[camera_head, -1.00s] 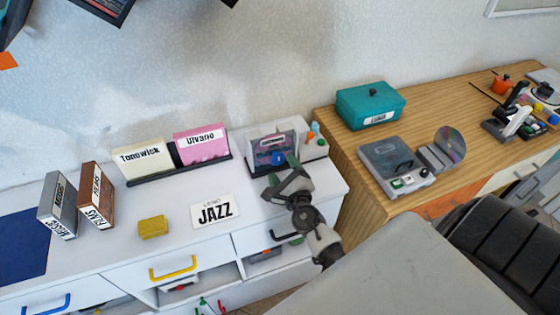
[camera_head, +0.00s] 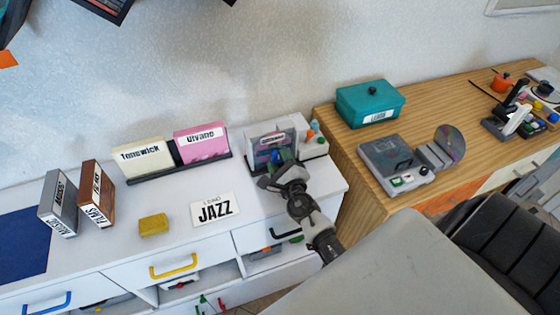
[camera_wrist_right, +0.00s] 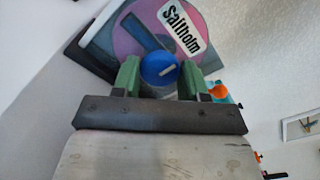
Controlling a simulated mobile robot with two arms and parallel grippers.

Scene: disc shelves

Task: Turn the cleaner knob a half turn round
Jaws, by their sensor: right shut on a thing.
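The disc cleaner (camera_head: 299,127) is a pale unit at the right end of the white cabinet, with a pink and grey disc face at its front. Its blue knob (camera_head: 277,155) is partly hidden by my right gripper (camera_head: 281,160). My left gripper is not in view.
Left of the cleaner are a rack (camera_head: 182,168) with two labelled cases, a JAZZ card (camera_head: 215,209), a yellow block (camera_head: 153,224) and two upright boxes. A teal box (camera_head: 370,104) and grey player (camera_head: 395,163) stand on the wooden desk at right.

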